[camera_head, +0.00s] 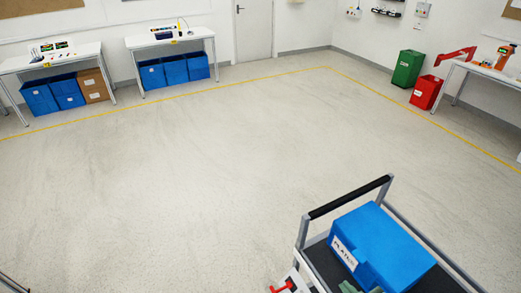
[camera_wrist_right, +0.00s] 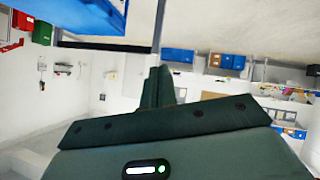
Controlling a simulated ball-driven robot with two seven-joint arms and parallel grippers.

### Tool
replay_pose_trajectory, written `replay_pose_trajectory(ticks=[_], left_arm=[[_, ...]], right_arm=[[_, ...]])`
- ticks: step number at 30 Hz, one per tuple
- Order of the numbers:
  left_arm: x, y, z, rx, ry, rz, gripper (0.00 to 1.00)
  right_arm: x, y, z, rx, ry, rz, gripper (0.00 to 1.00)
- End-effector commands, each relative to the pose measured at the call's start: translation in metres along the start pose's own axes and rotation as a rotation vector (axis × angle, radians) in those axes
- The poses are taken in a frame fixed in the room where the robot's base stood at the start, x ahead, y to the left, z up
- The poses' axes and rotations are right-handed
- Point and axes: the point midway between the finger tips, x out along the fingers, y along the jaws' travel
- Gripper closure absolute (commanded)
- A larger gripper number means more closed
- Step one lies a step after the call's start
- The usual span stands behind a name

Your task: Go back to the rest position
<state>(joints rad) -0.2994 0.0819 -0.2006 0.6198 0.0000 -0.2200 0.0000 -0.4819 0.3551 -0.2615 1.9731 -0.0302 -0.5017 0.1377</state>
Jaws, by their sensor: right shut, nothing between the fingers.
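My right gripper (camera_head: 348,287) shows only as small green parts at the bottom edge of the head view, in front of the blue box on the trolley. In the right wrist view the dark green fingers of my right gripper (camera_wrist_right: 160,86) stand close together, shut with nothing held. My left gripper is not in view. A small red part (camera_head: 284,287) on a pale piece shows at the bottom edge, left of the right gripper; it is cut off, and I cannot tell whether it is a switch.
A trolley (camera_head: 318,247) with a dark handle carries a blue box (camera_head: 383,246) close by the right gripper. Open floor (camera_head: 170,190) lies left and beyond. Tables with blue bins stand at the back left; a green bin (camera_head: 407,68) and a red bin (camera_head: 426,92) stand at right.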

Motion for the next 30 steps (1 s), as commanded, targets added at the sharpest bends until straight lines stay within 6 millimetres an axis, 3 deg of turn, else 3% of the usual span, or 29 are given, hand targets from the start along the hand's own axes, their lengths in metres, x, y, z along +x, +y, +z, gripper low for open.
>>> replay_pose_trajectory(ticks=[6,17,26,30], left_arm=[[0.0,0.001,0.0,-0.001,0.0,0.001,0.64],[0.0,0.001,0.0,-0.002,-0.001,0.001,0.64],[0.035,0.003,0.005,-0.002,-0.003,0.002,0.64],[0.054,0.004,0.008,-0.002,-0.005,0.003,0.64]], right_arm=[[-0.04,0.032,-0.015,-0.145,-0.239,0.128,1.0],[-0.122,0.078,-0.012,-0.277,-0.586,0.251,1.0],[-0.047,0.027,0.074,-0.241,-0.619,0.132,1.0],[-0.009,-0.008,0.129,-0.205,-0.636,0.063,1.0]])
